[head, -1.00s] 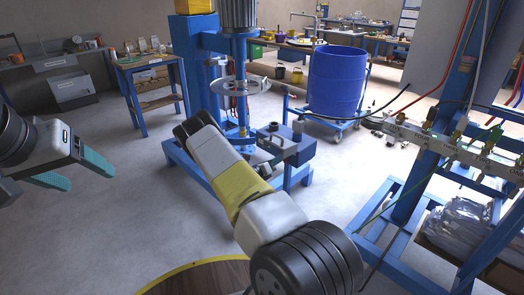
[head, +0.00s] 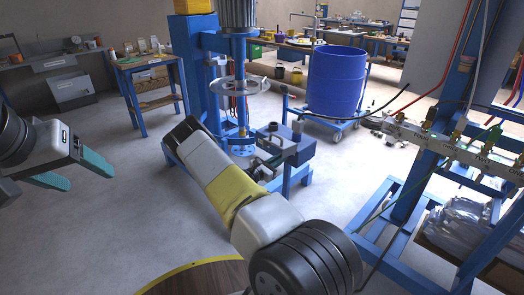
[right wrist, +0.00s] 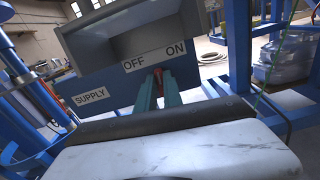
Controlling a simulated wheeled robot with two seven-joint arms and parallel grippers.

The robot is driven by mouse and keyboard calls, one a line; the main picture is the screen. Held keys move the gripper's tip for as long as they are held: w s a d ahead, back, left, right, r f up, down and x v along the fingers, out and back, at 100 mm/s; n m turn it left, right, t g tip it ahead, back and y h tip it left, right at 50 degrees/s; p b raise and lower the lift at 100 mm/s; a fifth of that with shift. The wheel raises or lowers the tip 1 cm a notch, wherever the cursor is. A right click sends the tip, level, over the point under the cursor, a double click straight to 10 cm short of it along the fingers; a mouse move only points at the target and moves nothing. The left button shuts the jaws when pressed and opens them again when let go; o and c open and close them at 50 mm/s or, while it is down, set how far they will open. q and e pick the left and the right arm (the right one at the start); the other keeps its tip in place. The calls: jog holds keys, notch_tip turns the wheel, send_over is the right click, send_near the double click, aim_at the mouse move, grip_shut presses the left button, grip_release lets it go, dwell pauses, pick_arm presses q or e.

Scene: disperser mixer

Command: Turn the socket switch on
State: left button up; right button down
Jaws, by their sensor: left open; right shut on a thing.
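The supply switch box (right wrist: 115,80) fills the upper part of the right wrist view, with a SUPPLY label, an OFF label (right wrist: 133,64) and an ON label (right wrist: 174,50). A small red switch (right wrist: 157,73) sits below and between OFF and ON. My right gripper (right wrist: 158,84) has its teal fingers shut on the red switch, which they partly hide. Which setting the switch is at I cannot tell. In the head view my right arm covers part of the mixer stand. My left gripper (head: 90,177) is open and empty over bare floor at the left.
The blue mixer frame (head: 190,70) with its round disc (head: 233,87) stands beyond my right arm. A blue drum (head: 336,80) stands on a wheeled dolly behind it. A blue rack with hoses and valves (head: 455,150) stands at the right. The floor at left is clear.

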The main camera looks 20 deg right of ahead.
jog(key=m, duration=0.6)
jog(key=shift+s+f+m, duration=0.1)
jog(key=shift+s+m, duration=0.05)
jog(key=shift+m, duration=0.25)
dwell(0.4)
jog(key=c, duration=1.5)
grip_release()
jog(key=shift+v, duration=3.9)
